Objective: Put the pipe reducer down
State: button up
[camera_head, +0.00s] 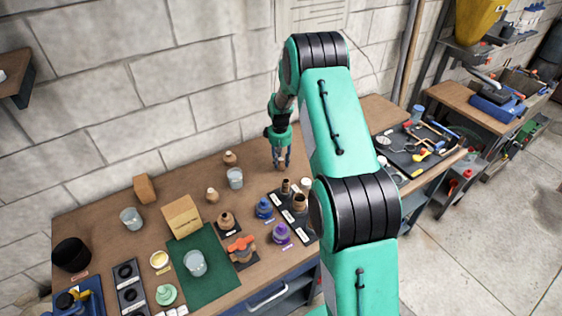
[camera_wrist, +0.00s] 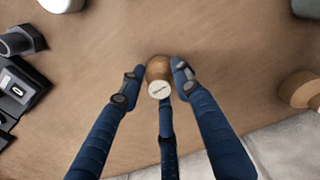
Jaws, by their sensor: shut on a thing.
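The pipe reducer (camera_wrist: 159,72) is a small tan-brown piece with a pale, marked end face turned to the wrist camera. My gripper (camera_wrist: 158,88) has its blue fingers closed around it from both sides, with a third finger below it in the wrist view. In the head view my gripper (camera_head: 281,158) points down at the back of the wooden workbench (camera_head: 190,185), near the wall, and the reducer (camera_head: 281,166) shows at its fingertips. Whether the reducer touches the bench top cannot be told.
A similar tan fitting (camera_head: 230,158) stands to the left, with a grey cup (camera_head: 235,178) near it. Black stands with dark fittings (camera_head: 286,186) are in front, by a white-topped piece (camera_head: 306,184). Bare wood surrounds my fingers. The block wall (camera_head: 130,95) is close behind.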

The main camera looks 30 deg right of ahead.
aim_at(280, 159)
jog(key=shift+f, duration=0.1)
jog(key=o, duration=1.2)
notch_tip(280, 159, up, 12)
jog(key=shift+a+r+p, duration=0.1)
jog(key=shift+a+p, duration=0.05)
jog(key=shift+p, duration=0.3)
jog(key=shift+r, duration=0.1)
